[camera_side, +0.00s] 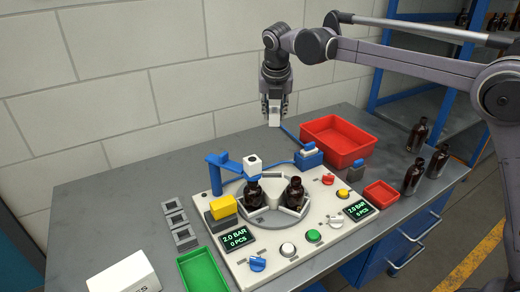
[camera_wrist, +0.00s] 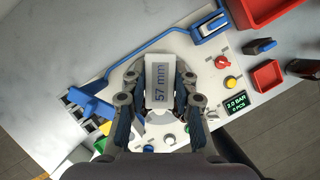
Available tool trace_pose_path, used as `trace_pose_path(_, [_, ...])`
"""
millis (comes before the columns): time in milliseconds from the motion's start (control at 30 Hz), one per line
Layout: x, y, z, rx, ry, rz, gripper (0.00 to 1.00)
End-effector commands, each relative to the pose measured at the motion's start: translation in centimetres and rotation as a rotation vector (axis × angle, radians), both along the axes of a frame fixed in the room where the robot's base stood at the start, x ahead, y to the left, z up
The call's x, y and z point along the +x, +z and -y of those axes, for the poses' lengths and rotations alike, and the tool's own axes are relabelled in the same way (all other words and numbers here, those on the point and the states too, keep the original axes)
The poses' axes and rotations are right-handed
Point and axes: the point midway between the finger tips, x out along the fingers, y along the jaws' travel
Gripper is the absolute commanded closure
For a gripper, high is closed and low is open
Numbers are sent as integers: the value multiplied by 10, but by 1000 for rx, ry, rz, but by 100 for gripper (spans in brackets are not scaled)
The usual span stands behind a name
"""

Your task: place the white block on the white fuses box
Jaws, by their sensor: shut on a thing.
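My gripper (camera_side: 274,103) hangs above the back part of the machine panel, well clear of it. It is shut on the white block (camera_side: 273,117), which shows below the fingers. In the wrist view the block (camera_wrist: 160,84) sits between the two fingers (camera_wrist: 160,100) and bears the marking "57 mm". The white fuses box (camera_side: 124,274) lies at the front left of the table, cut off by the lower picture edge; only the end of its lettering shows. My gripper is far to the right of and above this box, which I cannot make out in the wrist view.
The machine panel (camera_side: 290,252) has knobs, displays, a blue arm (camera_side: 230,163) and brown bottles in a round holder. A green tray (camera_side: 203,272) stands between panel and box. Red trays (camera_side: 338,141) and loose bottles (camera_side: 413,178) are at right. The table's left back is clear.

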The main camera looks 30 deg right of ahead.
Motion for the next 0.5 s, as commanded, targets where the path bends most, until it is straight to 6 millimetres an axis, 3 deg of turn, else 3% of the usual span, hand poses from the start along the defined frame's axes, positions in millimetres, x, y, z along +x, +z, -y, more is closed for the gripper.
trace_pose_path(33, [-2, 0, -27, 0, 43, 0, 100])
trace_pose_path(100, [-5, 0, -60, 0, 97, 0, 100])
trace_pose_path(267, [-20, 0, -133, 0, 218, -1, 100])
trace_pose_path(500, [-57, -1, -235, -1, 393, 0, 100])
